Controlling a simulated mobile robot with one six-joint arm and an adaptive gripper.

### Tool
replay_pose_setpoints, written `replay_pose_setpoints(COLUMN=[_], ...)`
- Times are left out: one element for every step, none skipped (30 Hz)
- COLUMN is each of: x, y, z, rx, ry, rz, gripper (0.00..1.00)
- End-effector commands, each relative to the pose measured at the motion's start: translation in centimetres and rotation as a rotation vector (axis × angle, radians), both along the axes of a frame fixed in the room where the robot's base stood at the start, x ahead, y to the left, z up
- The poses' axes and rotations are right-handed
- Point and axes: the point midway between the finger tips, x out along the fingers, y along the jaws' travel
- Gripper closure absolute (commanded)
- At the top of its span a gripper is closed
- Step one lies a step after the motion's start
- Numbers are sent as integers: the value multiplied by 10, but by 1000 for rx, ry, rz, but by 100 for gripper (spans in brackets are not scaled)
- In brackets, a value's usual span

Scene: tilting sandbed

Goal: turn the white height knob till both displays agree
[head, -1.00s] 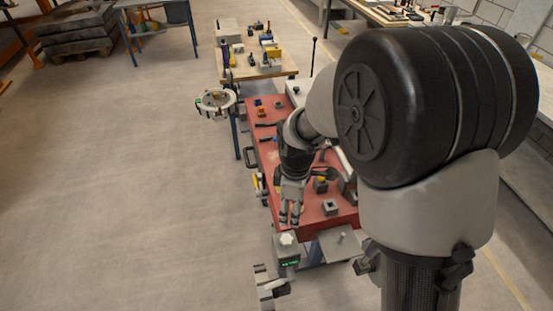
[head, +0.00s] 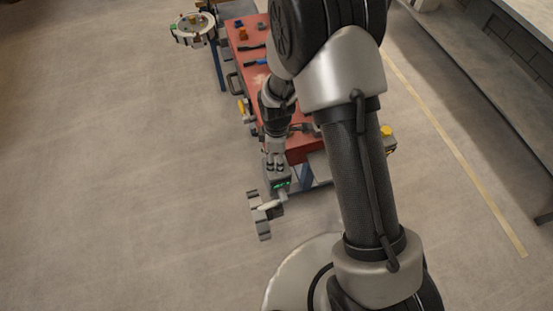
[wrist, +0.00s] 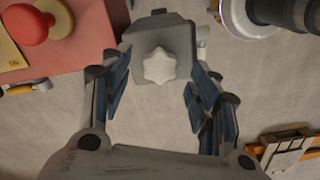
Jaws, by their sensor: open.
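The white height knob (wrist: 158,66) is star-shaped and sits on top of a grey box in the wrist view. My gripper (wrist: 158,95) is open, with one blue-padded finger on each side of the knob and clear space between. In the head view my gripper (head: 277,163) points down over the grey box (head: 280,184) at the near end of the red table, and the knob is hidden there. A small display (head: 283,185) with green figures shows on the box, too small to read. I cannot make out a second display.
The red table (head: 305,150) stands just beyond the box. A round ring-shaped stand (head: 194,30) is at its far left. In the wrist view a red button (wrist: 27,24) is at upper left and an orange-and-white object (wrist: 285,148) at lower right. The floor to the left is clear.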

Motion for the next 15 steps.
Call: replay_pose_setpoints(x=[0, 0, 0, 0, 0, 0, 0, 0, 0, 0, 0, 0, 0, 0, 0], y=[0, 0, 0, 0, 0, 0, 0, 0, 0, 0, 0, 0, 0, 0, 0], z=[-7, -10, -13, -15, -16, -18, -18, -19, -19, -19, -19, -19, -19, -19, -19], rx=[0, 0, 0, 0, 0, 0, 0, 1, 1, 1, 1, 1, 1, 1, 1], ry=[1, 0, 0, 0, -1, -1, -1, -1, -1, -1, -1, -1, -1, -1, -1], rz=[0, 0, 0, 0, 0, 0, 0, 0, 0, 0, 0, 0, 0, 0, 0], gripper=[44, 44, 44, 44, 44, 44, 44, 44, 44, 44, 44, 44, 44, 44, 45])
